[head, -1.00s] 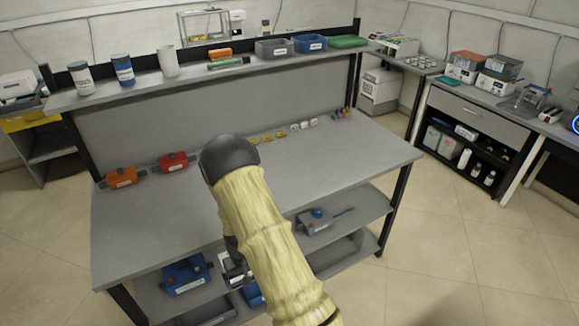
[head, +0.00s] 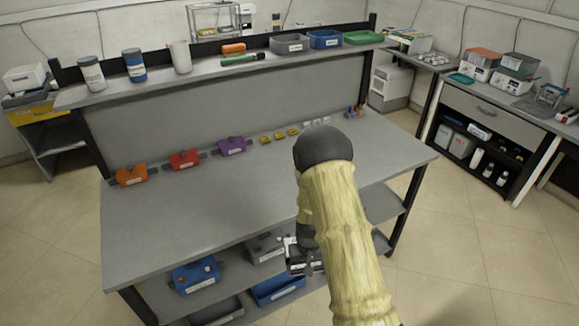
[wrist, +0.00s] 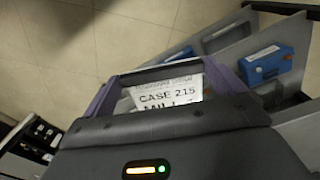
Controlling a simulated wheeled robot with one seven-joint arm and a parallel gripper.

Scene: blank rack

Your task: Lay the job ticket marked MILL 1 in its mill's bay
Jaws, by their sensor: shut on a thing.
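My gripper (wrist: 163,78) is shut on a white job ticket (wrist: 168,96), seen close up in the wrist view. The ticket reads CASE 215, with MILL below; the number after MILL is hidden by the gripper body. In the head view my gripper (head: 304,258) hangs low by the bench's front edge, in front of the lower shelves and partly behind my forearm. Which bay belongs to MILL 1 cannot be read. Orange (head: 131,176), red (head: 184,159) and purple (head: 232,146) blocks stand along the back of the bench top.
The grey bench top (head: 215,205) is mostly clear. Small yellow and white pieces line its back right. Below are a blue device (head: 195,275), a grey device (head: 265,246) and a blue bin (head: 278,290). Bottles and bins stand on the upper shelf (head: 115,92). Floor is free at right.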

